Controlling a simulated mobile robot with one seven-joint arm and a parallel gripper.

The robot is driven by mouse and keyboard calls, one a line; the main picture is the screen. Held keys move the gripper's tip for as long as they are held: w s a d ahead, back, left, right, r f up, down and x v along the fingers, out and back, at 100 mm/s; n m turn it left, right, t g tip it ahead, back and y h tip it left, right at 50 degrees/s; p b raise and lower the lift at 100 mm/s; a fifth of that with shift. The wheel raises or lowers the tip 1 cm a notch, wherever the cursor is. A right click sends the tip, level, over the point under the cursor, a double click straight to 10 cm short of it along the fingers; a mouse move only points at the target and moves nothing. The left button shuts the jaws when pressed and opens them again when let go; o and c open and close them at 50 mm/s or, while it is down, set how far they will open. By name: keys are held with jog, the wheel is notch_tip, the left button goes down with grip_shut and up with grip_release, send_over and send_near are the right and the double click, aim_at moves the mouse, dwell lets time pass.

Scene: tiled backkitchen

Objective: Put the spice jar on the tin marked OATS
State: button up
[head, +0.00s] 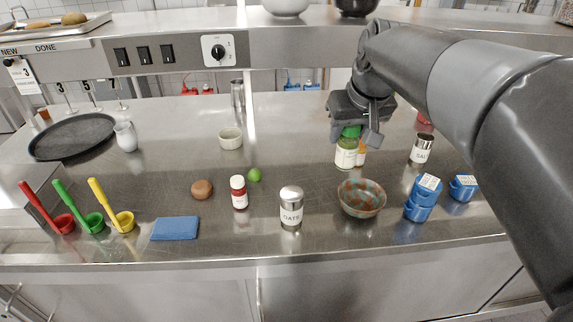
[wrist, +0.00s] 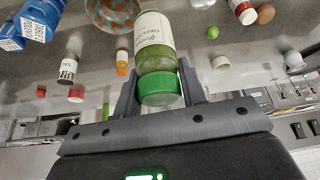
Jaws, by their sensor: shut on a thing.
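The spice jar (head: 346,153), with a green lid, green contents and a pale label, is held upright lid-up by my gripper (head: 352,128). In the wrist view the jar (wrist: 155,45) shows between the two fingers, which are shut on its green lid. The head view does not clearly show whether its base touches the counter. The tin marked OATS (head: 291,209), a silver cylinder with a flat lid, stands upright at the front middle, left of and nearer than the jar. Its top is bare.
A patterned bowl (head: 361,199) stands in front of the jar, right of the tin. Another labelled tin (head: 422,149) and blue containers (head: 420,199) are at right. An orange bottle (wrist: 122,62) stands beside the held jar.

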jog(key=shift+w+a+f, duration=0.65)
jog(key=shift+a+f, duration=1.15)
jog(key=shift+w+a+f, duration=0.7)
jog(key=shift+a+f, duration=1.1)
jog(key=shift+f, duration=0.05)
jog(key=shift+w+a+f, duration=0.65)
jog(key=shift+a+f, duration=1.15)
jog(key=o, duration=1.1)
jog(key=shift+f, duration=0.15)
jog(key=a+v, duration=0.1)
jog(key=v, duration=1)
jog(key=shift+m+t+h, duration=0.3)
jog(key=shift+m+t, duration=0.1)
jog(key=shift+m, duration=0.4)
jog(key=s+d+f, duration=0.2)
jog(key=s+d, duration=0.1)
jog(key=s, duration=0.2)
jog(key=s+d+f, duration=0.3)
jog(key=s, duration=0.3)
jog(key=s+d+f, duration=0.3)
jog(key=s, duration=0.3)
jog(key=shift+s+d+f, duration=0.1)
jog(key=shift+s+d, duration=0.05)
jog(key=shift+d, duration=0.1)
